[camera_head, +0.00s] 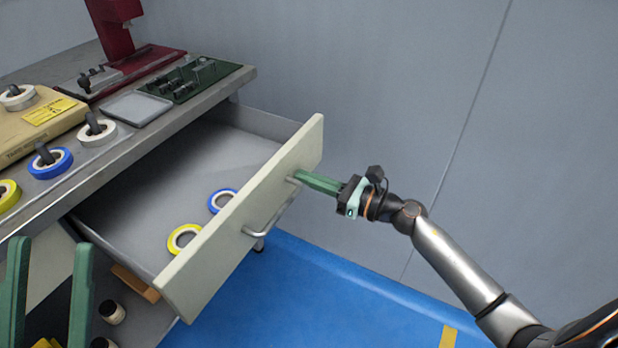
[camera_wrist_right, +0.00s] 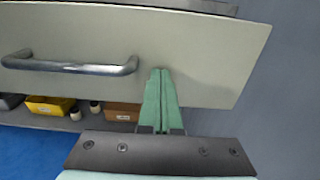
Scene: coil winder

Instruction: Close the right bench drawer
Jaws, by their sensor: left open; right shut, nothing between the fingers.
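The right bench drawer (camera_head: 245,215) is pulled out from under the bench, with its pale front panel facing my right arm. Its metal bar handle (camera_head: 270,216) is on the front; the handle also shows in the right wrist view (camera_wrist_right: 70,64). A yellow tape roll (camera_head: 184,239) and a blue tape roll (camera_head: 222,201) lie inside the drawer. My right gripper (camera_head: 299,176) is shut and empty, its green fingertips at the front panel beside the handle's end; they seem to touch the panel. My left gripper (camera_head: 48,290) is open and empty at the lower left, its green fingers apart.
The bench top (camera_head: 100,165) holds tape rolls on pegs, a grey tray (camera_head: 137,107), a green board (camera_head: 195,78) and a red machine (camera_head: 115,40). Below the drawer are bins and small jars (camera_head: 111,312). Blue floor (camera_head: 320,295) in front is clear.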

